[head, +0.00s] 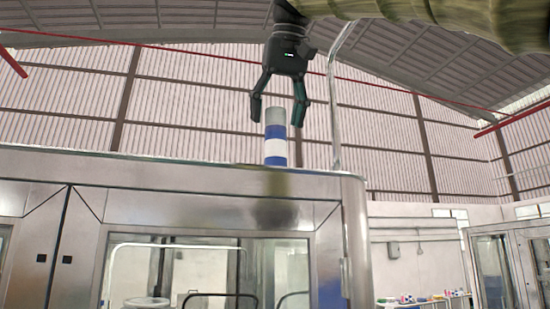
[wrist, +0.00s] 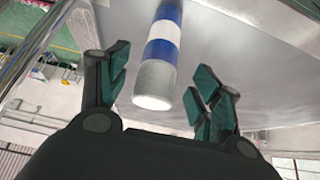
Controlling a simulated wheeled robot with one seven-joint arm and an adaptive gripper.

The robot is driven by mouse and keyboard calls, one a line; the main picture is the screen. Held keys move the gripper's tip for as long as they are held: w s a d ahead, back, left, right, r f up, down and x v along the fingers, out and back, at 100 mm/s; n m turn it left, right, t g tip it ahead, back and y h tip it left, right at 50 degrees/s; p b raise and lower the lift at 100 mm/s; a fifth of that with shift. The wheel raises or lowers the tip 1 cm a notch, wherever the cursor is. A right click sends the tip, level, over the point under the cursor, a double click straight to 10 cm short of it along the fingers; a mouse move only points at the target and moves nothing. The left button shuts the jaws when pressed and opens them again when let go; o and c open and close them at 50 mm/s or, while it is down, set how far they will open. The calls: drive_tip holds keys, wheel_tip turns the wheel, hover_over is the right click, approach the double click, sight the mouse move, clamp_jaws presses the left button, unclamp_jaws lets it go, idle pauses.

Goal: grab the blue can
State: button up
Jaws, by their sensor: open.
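The blue can (head: 275,145) is a cylinder with blue and white bands and a grey top. It stands upright on the flat steel top of a machine cabinet (head: 180,168) in the head view. My gripper (head: 278,108) points down above it with its fingers spread, and the fingertips are at about the height of the can's grey top. In the wrist view the can (wrist: 165,48) shows between the open fingers of my gripper (wrist: 160,85), its grey end towards me. I cannot tell whether any finger touches it.
A bent metal tube (head: 333,95) rises from the cabinet top just right of my gripper. The cabinet has glass doors (head: 200,270) below. Another machine (head: 510,265) stands at the far right, and a table with small colourful items (head: 420,300) is near it.

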sight(278, 125)
drive_tip(key=shift+f, duration=0.4)
drive_tip(key=x, duration=0.3)
drive_tip(key=shift+d+f+p, duration=0.25)
drive_tip(key=shift+p, duration=0.05)
drive_tip(key=shift+w+a+f, duration=0.2)
drive_tip(key=shift+a+f, duration=0.05)
drive_tip(key=shift+f, duration=0.2)
drive_tip(key=c, duration=1.2)
drive_tip(key=shift+d+r, duration=0.1)
drive_tip(key=shift+r, duration=0.05)
